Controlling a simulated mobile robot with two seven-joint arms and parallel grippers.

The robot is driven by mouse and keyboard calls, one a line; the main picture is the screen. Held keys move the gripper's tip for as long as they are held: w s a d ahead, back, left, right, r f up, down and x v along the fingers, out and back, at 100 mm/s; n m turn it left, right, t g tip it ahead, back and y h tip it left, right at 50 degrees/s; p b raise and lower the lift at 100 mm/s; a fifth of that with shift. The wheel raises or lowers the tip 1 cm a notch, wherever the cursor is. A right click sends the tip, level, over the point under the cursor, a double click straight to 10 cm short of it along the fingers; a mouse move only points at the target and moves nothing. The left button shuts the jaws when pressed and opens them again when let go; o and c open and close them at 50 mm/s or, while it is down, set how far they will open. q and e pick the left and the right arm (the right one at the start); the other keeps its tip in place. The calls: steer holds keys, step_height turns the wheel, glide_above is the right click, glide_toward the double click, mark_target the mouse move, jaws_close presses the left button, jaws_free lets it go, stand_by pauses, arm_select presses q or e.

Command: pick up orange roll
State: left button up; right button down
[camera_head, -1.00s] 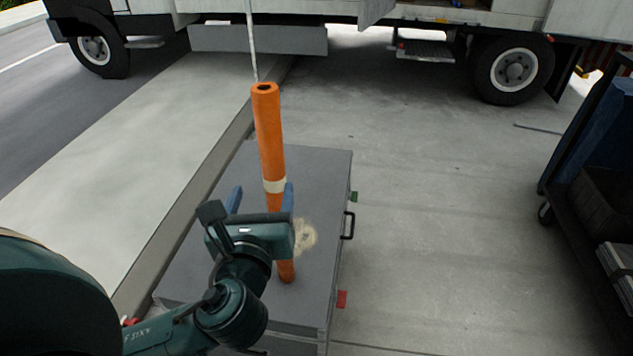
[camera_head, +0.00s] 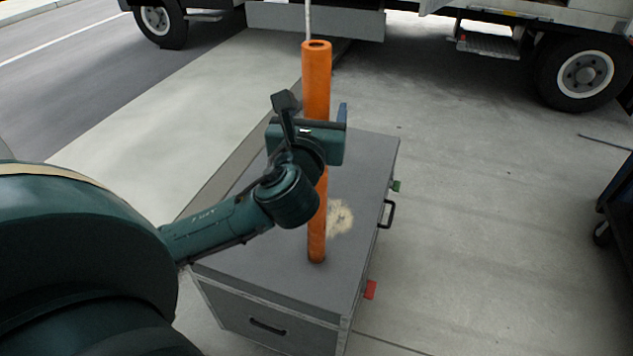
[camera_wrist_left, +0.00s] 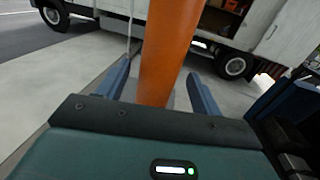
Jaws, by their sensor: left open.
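The orange roll (camera_head: 317,85) stands upright on a grey case (camera_head: 366,165). My left gripper (camera_head: 325,115) is at about the middle of the roll's height and hides part of it. In the left wrist view the roll (camera_wrist_left: 166,50) stands between the two blue fingers of the open gripper (camera_wrist_left: 160,92), with a gap visible on each side. The roll's lower end shows below my gripper, on the case top. My right gripper is not in view.
A pale round patch (camera_head: 341,217) marks the case top beside the roll. A white truck (camera_head: 500,25) stands behind. A dark cart (camera_head: 618,215) is at the right edge. The concrete between case and cart is clear.

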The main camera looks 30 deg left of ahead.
arm_select(q)
steer(key=shift+f+x, duration=0.15)
steer(key=shift+x, duration=0.85)
steer(key=shift+f+x, duration=0.1)
steer(key=shift+x, duration=0.85)
steer(key=shift+a, duration=0.15)
steer(key=shift+c, duration=0.6)
steer(key=shift+s+r, duration=0.1)
jaws_close()
